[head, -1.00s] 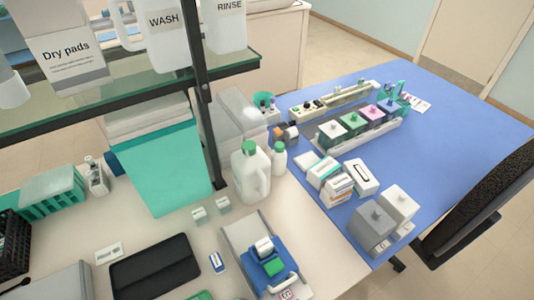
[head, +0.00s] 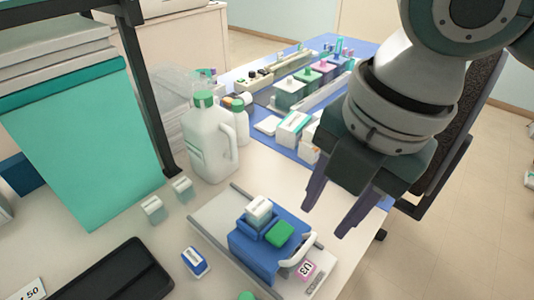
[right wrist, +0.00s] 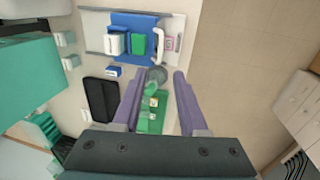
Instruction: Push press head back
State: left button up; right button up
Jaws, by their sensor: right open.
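The press stands on the bench at the lower middle of the head view: a pale base plate (head: 215,222) with rails along its sides. On it sits the blue press head (head: 262,258), bearing a white block (head: 259,210) and a green pad (head: 280,233). A white curved handle (head: 300,248) is at its right end. My right gripper (head: 328,217) is open and empty, above and to the right of the handle, apart from it. In the right wrist view the blue head (right wrist: 135,22) and handle (right wrist: 159,42) lie beyond the open fingers (right wrist: 158,92). My left gripper is not in view.
A white jug with a green cap (head: 207,145) stands behind the press. A small blue-and-white box (head: 195,262) and a black tray (head: 118,275) lie to its left. Staining jars (head: 290,92) stand on the blue mat at the back. A black chair (head: 465,135) is at the right.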

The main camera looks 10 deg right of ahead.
aim_at(304, 250)
jog(key=f, duration=0.3)
jog(key=w+f, duration=0.1)
jog(key=f, duration=0.2)
jog(key=a+f, duration=0.1)
jog(key=f, duration=0.2)
jog(key=shift+w+f+b, duration=0.2)
jog(key=shift+f+b, duration=0.05)
jog(key=shift+b, duration=0.05)
jog(key=shift+c, duration=0.4)
grip_shut()
dwell(0.6)
